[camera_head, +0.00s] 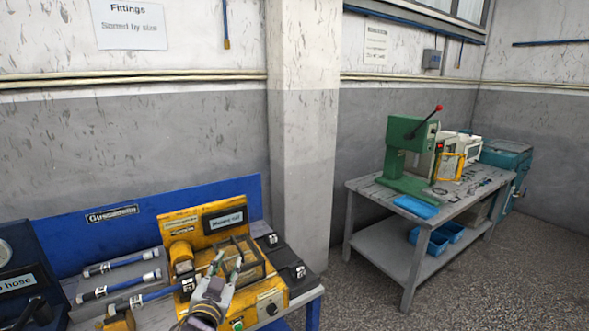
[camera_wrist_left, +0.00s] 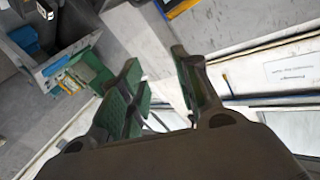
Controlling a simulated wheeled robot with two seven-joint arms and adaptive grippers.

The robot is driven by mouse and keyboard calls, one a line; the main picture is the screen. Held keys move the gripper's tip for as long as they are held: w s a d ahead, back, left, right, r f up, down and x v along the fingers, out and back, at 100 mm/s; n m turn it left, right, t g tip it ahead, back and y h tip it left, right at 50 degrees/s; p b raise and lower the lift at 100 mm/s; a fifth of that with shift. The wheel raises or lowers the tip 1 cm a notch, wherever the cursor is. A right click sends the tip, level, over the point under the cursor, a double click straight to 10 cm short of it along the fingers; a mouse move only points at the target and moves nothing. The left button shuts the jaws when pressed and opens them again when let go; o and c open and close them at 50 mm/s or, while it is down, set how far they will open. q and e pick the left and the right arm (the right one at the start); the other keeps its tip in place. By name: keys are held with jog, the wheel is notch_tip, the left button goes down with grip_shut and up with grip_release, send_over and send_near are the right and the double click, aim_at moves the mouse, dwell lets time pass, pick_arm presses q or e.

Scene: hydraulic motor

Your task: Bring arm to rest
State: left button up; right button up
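My left gripper (camera_head: 228,260) is in front of the yellow hydraulic motor unit (camera_head: 268,300) in the head view, its fingers pointing up and spread. In the left wrist view my left gripper (camera_wrist_left: 156,58) shows its two green-padded fingers apart, with nothing between them. The head view alone does not show whether the gripper touches the unit. The unit has a green button, a dark knob and an open-topped frame behind the fingers. My right gripper is in neither view.
Hoses (camera_head: 120,268) lie on a rack at the left, before a blue back panel (camera_head: 55,243). A grey workbench (camera_head: 365,188) with a green press (camera_head: 404,150) and blue trays stands at the right. Open speckled floor (camera_head: 350,290) lies between the benches.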

pick_arm(q)
jog(key=s+a+f+n+g+y, duration=0.1)
jog(key=s+a+f+g, duration=0.1)
jog(key=s+f+g, duration=0.4)
jog(key=s+a+f+n+g+y, duration=0.1)
jog(key=s+a+f, duration=0.1)
jog(key=s+f, duration=0.45)
jog(key=s+f+g+h, duration=0.2)
jog(key=s+f+g, duration=0.5)
jog(key=s+f, duration=0.5)
jog(key=s+f+g, duration=0.1)
jog(key=s+f, duration=0.1)
jog(key=f, duration=1.3)
jog(key=s+f, duration=0.2)
jog(key=f, duration=1.3)
jog(key=s+a+f, duration=0.2)
jog(key=s+f, duration=0.8)
jog(key=s, duration=0.1)
jog(key=s+a+f+g, duration=0.1)
jog(key=s+a+f, duration=0.1)
jog(key=s+f, duration=0.8)
jog(key=shift+s+a+f+y, duration=0.2)
jog(key=shift+s+f+y, duration=0.1)
jog(key=shift+s, duration=0.45)
jog(key=shift+s, duration=0.1)
